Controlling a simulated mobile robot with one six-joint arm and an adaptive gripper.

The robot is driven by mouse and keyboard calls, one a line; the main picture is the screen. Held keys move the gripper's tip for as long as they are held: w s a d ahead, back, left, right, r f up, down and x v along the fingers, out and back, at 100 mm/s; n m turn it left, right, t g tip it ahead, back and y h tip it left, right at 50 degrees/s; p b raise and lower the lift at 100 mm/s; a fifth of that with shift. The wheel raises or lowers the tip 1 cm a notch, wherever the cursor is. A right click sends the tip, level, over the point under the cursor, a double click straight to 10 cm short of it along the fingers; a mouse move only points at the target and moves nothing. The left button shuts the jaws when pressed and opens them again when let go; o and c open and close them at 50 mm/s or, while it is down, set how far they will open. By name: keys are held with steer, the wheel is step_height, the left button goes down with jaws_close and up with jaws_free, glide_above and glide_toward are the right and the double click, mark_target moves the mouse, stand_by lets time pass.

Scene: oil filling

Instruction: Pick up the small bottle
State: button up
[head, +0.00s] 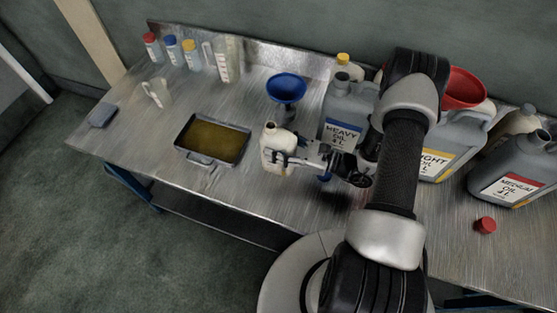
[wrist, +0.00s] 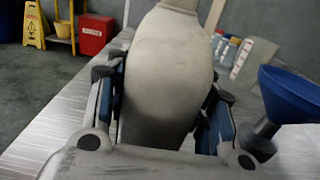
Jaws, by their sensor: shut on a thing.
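The small bottle (head: 272,160) is off-white and uncapped, roughly upright, near the middle of the metal bench. My gripper (head: 284,155) reaches it from the right and is shut on its body. In the wrist view the bottle (wrist: 165,85) fills the space between the two blue-padded fingers (wrist: 165,110). I cannot tell whether its base touches the bench or is slightly above it.
The tray of oil (head: 212,142) lies left of the bottle. A blue funnel (head: 287,88) stands behind it, and the heavy oil jug (head: 347,110) to the right. A red cap (head: 485,225) lies front right.

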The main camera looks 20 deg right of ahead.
steer(key=shift+r, duration=0.15)
steer(key=shift+c, duration=0.2)
step_height(320, 180, up, 20)
steer(key=p, duration=0.5)
steer(key=shift+f, duration=0.2)
stand_by(0.4)
stand_by(0.4)
